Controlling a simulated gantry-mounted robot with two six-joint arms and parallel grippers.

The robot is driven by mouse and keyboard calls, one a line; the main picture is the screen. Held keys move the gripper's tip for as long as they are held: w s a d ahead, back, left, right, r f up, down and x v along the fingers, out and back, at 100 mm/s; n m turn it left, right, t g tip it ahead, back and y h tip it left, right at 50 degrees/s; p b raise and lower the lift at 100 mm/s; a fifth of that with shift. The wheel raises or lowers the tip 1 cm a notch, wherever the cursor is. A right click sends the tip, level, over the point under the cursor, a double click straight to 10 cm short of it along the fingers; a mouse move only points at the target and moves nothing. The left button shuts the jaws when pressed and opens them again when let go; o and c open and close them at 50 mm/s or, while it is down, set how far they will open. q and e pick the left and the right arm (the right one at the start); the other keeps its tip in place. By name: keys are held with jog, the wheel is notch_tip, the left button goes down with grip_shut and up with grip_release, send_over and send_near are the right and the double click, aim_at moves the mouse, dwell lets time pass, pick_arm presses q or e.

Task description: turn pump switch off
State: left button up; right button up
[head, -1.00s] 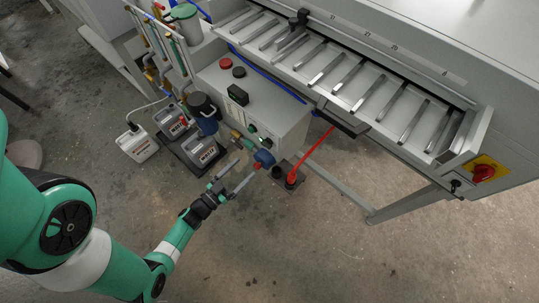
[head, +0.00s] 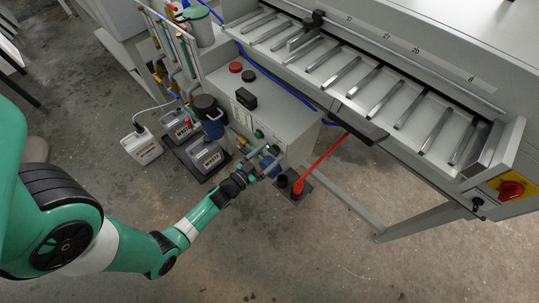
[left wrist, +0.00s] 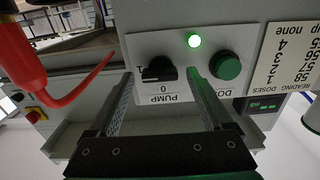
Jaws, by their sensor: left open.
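The black pump switch (left wrist: 160,70) is a rotary knob on a white plate marked PUMP and 0, upside down in the left wrist view. Its handle lies roughly sideways, with one end towards a small mark at the left; the exact setting is hard to tell. My left gripper (left wrist: 162,80) is open, its two fingers reaching towards the panel on either side of the switch. Contact with the knob cannot be made out. In the head view, my left gripper (head: 264,164) is at the front of the grey control box (head: 275,117). My right gripper is out of view.
A lit green lamp (left wrist: 194,41) and a green button (left wrist: 225,65) sit beside the switch. Waste canisters (head: 205,158) stand left of the box. Open floor lies in front.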

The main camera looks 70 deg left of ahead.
pick_arm(q)
grip_shut()
dwell(0.4)
jog(key=shift+r+n, duration=0.1)
jog(key=shift+n, duration=0.2)
jog(key=shift+a+r+n+p, duration=0.1)
jog(key=shift+n+p, duration=0.95)
jog(key=shift+n, duration=0.15)
jog(key=n+p, duration=0.2)
jog(key=n, duration=0.2)
jog(key=shift+s+a+n, duration=0.1)
jog(key=shift+n, duration=0.2)
jog(key=n+p, duration=0.1)
jog(key=n, duration=0.9)
jog(key=shift+a+f, duration=0.1)
jog(key=shift+f, duration=0.2)
jog(key=shift+n, duration=0.3)
